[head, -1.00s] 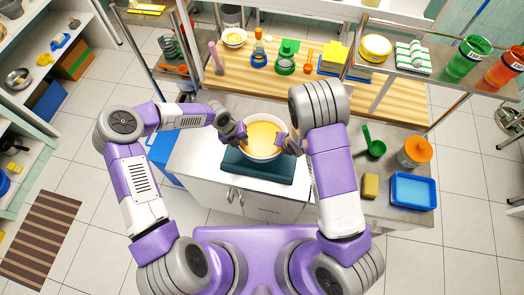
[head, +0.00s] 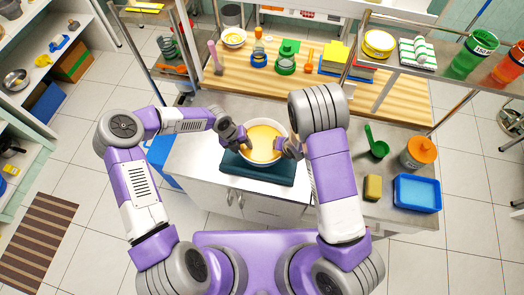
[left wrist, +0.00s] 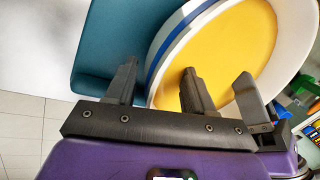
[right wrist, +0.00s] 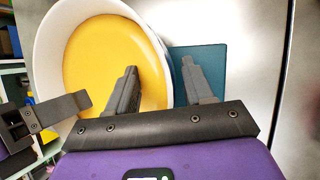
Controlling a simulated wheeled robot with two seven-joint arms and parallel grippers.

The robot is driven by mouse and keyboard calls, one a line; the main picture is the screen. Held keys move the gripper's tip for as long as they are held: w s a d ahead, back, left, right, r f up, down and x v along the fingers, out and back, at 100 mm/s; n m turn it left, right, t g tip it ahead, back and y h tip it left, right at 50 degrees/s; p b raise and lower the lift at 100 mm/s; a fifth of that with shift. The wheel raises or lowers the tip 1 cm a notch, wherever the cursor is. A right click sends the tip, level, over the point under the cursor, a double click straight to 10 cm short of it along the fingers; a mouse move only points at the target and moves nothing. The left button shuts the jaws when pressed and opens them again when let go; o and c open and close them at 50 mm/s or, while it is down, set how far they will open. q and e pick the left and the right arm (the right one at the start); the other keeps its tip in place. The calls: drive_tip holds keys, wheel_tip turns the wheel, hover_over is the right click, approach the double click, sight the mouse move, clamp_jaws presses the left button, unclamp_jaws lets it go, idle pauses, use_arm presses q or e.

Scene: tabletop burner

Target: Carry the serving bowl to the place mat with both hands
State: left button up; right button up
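The serving bowl (head: 264,126) is white with a blue band and holds yellow contents. It is over a teal slab (head: 257,172), probably the place mat, on the white cabinet top; I cannot tell if it touches it. My left gripper (left wrist: 160,75) is at the bowl's left rim, one finger over the yellow contents and one outside the wall. My right gripper (right wrist: 162,80) straddles the right rim the same way. In both wrist views the fingers stand apart, with teal showing between the outer finger and the bowl wall. The bowl's underside is hidden.
A green ladle (head: 376,146), an orange-lidded jar (head: 419,152), a yellow sponge (head: 373,187) and a blue tray (head: 417,193) are on the right counter. A wooden counter (head: 385,98) with several items lies behind. White top is bare left of the slab.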

use_arm(q)
drive_tip(key=shift+a, duration=0.1)
drive_tip(key=shift+a+r, duration=0.1)
drive_tip(key=shift+r, duration=0.3)
use_arm(e)
drive_tip(key=shift+s+r, duration=0.1)
drive_tip(key=shift+r, duration=0.1)
use_arm(q)
drive_tip(key=v, duration=1.1)
use_arm(e)
drive_tip(key=v, duration=1.1)
drive_tip(key=shift+s+r, duration=0.2)
drive_tip(key=shift+s, duration=0.05)
